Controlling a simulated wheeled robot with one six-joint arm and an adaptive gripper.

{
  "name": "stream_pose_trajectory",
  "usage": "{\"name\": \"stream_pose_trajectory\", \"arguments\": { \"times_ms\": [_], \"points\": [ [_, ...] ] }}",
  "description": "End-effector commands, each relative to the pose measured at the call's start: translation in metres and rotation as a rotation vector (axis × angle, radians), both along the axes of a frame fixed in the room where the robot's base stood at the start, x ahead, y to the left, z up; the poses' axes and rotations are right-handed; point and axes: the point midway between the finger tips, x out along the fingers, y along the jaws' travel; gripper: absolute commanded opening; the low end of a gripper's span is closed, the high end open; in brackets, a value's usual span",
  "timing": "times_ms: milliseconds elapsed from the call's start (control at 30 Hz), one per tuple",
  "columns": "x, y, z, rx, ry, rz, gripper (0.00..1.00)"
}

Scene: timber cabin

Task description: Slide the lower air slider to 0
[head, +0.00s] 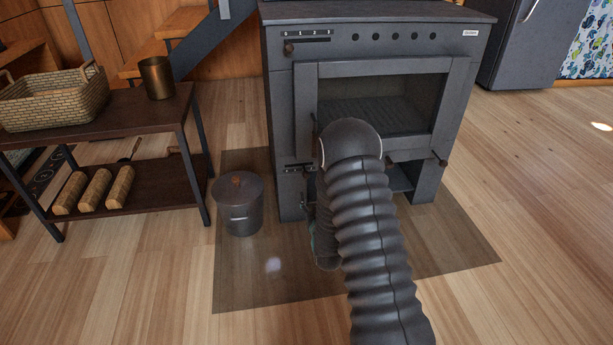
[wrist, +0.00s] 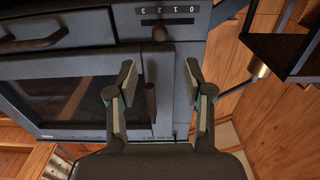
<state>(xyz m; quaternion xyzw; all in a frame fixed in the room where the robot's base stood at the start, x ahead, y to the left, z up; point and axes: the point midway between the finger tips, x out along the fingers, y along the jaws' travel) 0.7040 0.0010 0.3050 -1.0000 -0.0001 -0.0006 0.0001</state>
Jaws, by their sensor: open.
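The dark stove (head: 380,25) stands ahead in the head view. Its lower air slider (head: 300,168) shows at the left below the glass door, small and partly beside my arm. The wrist view looks upside down. There the lower slider's knob (wrist: 160,33) sticks out beside a numbered scale (wrist: 168,10), near the scale's middle; its exact setting is unclear. My gripper (wrist: 159,75) is open and empty, its fingertips apart, with the knob beyond them and roughly between them. No contact shows.
The upper slider (head: 290,48) sits above the door. The brown door handle (wrist: 150,102) shows between my fingers. A lidded bucket (head: 240,208) stands left of the stove, near a shelf table (head: 130,110) with a basket (head: 55,100) and brass cup (head: 157,77). Floor at right is clear.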

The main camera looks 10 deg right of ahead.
Motion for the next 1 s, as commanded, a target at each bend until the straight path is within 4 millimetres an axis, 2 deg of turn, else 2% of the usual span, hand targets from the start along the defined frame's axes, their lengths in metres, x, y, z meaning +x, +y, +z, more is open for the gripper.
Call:
{"name": "stream_pose_trajectory", "arguments": {
  "times_ms": [400, 600, 800, 1000],
  "points": [
    [0.077, 0.0, 0.0, 0.0, -0.001, 0.0, 0.51],
    [0.106, 0.0, 0.0, 0.0, -0.001, 0.0, 0.51],
    [0.119, 0.0, 0.0, 0.0, 0.001, 0.0, 0.51],
    [0.121, 0.0, 0.0, 0.0, 0.002, 0.0, 0.51]
  ]
}}
